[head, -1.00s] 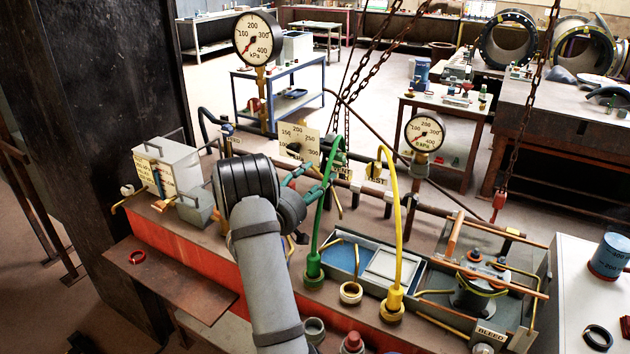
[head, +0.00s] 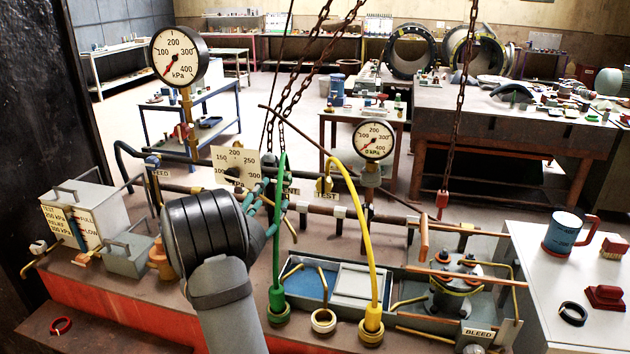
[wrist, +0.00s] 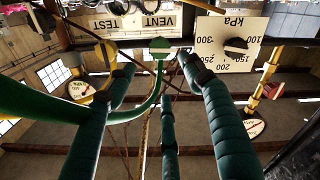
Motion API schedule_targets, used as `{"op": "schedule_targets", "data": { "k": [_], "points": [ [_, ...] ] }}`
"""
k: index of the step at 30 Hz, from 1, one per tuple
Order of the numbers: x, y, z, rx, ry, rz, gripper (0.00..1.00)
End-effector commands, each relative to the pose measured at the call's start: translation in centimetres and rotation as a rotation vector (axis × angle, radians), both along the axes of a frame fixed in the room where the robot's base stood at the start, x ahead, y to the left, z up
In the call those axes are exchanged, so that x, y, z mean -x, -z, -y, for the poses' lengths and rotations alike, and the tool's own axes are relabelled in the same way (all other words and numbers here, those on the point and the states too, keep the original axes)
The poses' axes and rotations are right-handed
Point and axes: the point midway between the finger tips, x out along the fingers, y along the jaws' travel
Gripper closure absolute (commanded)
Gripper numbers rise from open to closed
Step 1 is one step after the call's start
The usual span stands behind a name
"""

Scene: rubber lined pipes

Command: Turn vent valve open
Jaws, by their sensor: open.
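The vent valve has a green handle (wrist: 160,45) below the upside-down VENT label (wrist: 160,22) in the wrist view. In the head view the green hose and my fingers mostly hide it. My gripper (wrist: 158,72) is open, its teal padded fingers spread around and just short of the green handle, with nothing held. Contact with the handle cannot be told. In the head view my gripper (head: 262,203) is beside the pipe, near the dial plate.
A dial plate (head: 236,166) with a black knob is close to my fingers. The green hose (head: 280,235) and yellow hose (head: 368,230) arch up nearby. Chains (head: 458,110) hang behind the pipes.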

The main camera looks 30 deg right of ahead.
Motion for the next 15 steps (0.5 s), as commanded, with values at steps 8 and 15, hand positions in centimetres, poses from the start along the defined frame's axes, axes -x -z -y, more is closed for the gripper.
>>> {"op": "schedule_targets", "data": {
  "k": [8,15],
  "points": [
    [-0.2,0.8,-0.3,-0.303,-0.021,0.271,0.48],
    [-1.3,0.6,0.9,-0.363,-0.017,0.332,0.48]
  ]
}}
